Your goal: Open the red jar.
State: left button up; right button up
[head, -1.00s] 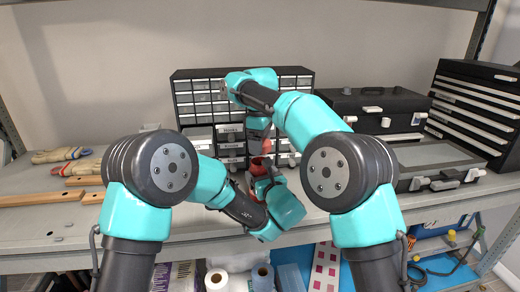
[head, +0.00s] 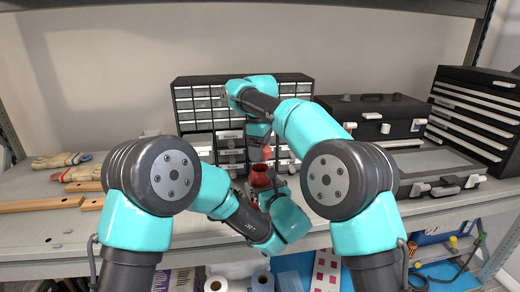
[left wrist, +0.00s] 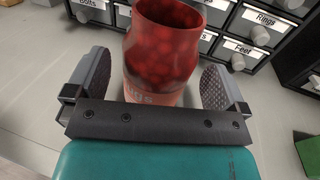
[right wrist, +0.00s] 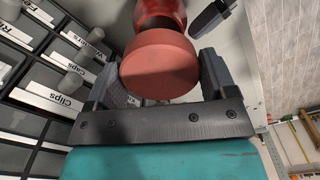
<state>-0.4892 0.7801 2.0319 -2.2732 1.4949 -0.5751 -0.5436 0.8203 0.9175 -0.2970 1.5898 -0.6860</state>
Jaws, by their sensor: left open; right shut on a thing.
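The red jar (head: 259,176) stands upright on the bench in front of the small-drawer cabinet. In the left wrist view its see-through red body (left wrist: 165,45) is between the fingers of my left gripper (left wrist: 157,82), which is open with a gap on each side. The red lid (right wrist: 160,65) is shut between the fingers of my right gripper (right wrist: 163,78). In the head view the lid (head: 267,153) is just above the jar and apart from its dark open mouth. The jar's lower part is partly hidden by my left gripper in the head view.
The drawer cabinet (head: 190,101) with labelled bins stands close behind the jar. A black toolbox (head: 368,113) and a black drawer chest (head: 476,113) are at the right. Gloves (head: 62,160) and wooden pieces (head: 40,204) lie at the left. The bench's front edge is near.

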pick_arm(q)
jog(key=v, duration=0.9)
jog(key=shift+s+d, duration=0.15)
jog(key=shift+s, duration=0.1)
